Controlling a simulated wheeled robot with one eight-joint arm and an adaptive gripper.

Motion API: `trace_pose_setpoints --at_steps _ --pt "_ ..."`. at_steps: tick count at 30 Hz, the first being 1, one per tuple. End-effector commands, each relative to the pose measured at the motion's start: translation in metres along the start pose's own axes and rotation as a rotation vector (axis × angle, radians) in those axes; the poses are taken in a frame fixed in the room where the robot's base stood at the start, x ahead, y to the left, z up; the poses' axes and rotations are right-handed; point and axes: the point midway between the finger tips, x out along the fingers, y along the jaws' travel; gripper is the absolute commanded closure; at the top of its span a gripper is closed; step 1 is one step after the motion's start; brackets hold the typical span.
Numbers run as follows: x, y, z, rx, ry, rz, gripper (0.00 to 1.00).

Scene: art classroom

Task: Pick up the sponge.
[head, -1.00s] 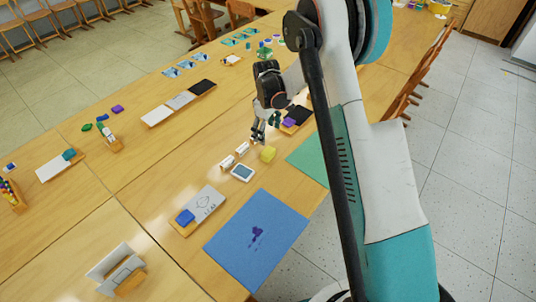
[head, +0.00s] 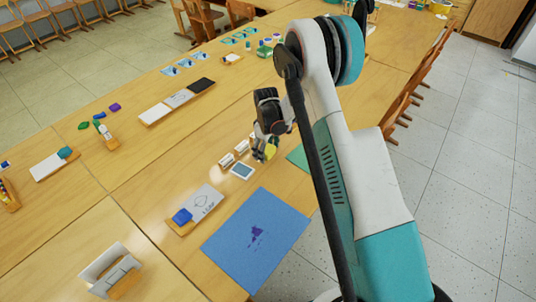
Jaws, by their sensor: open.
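The yellow sponge (head: 271,152) is a small block on the wooden table, partly hidden by my gripper. My gripper (head: 264,150) points down at it with its fingers open around or just beside the sponge. I cannot tell from this view whether the fingers touch it.
A small device with a grey-blue screen (head: 242,171) and small white blocks (head: 227,160) lie just left of the sponge. A green mat (head: 298,157) is at the right.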

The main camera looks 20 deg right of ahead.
Motion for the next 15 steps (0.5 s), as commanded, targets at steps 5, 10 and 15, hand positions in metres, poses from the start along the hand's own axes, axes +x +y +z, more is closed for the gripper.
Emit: trace_pose_setpoints --at_steps 5,10,15 --pt "-0.0007 0.0 0.0002 0.0 0.0 0.0 0.25" --pt "-0.0009 0.0001 0.0001 0.0 0.0 0.0 0.59" --pt "-0.001 0.0001 0.0001 0.0 0.0 0.0 0.61"
